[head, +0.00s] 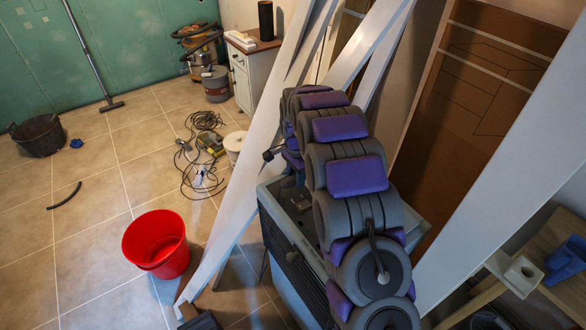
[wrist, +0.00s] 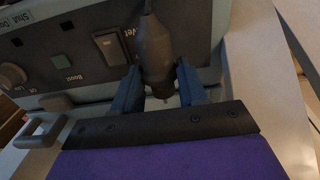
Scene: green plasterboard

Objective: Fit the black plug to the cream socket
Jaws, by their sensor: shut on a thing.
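The black plug (wrist: 153,45) is in the wrist view, between the two blue fingers of my gripper (wrist: 158,88). The fingers are shut on its body, and a dark cord runs up from it. Small metal tips show at its lower end. In the head view my own purple and grey arm hides the gripper and the plug. A cream block with a round hole (head: 522,273), which looks like the cream socket, sits at the lower right on a wooden surface, apart from my arm. The socket does not show in the wrist view.
A panel with knobs and switches (wrist: 80,50) is close behind the plug. Long white boards (head: 255,160) lean beside my arm. A blue object (head: 567,255) lies by the cream block. A red bucket (head: 156,243) and cables (head: 200,165) are on the floor. Tiles at left are mostly clear.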

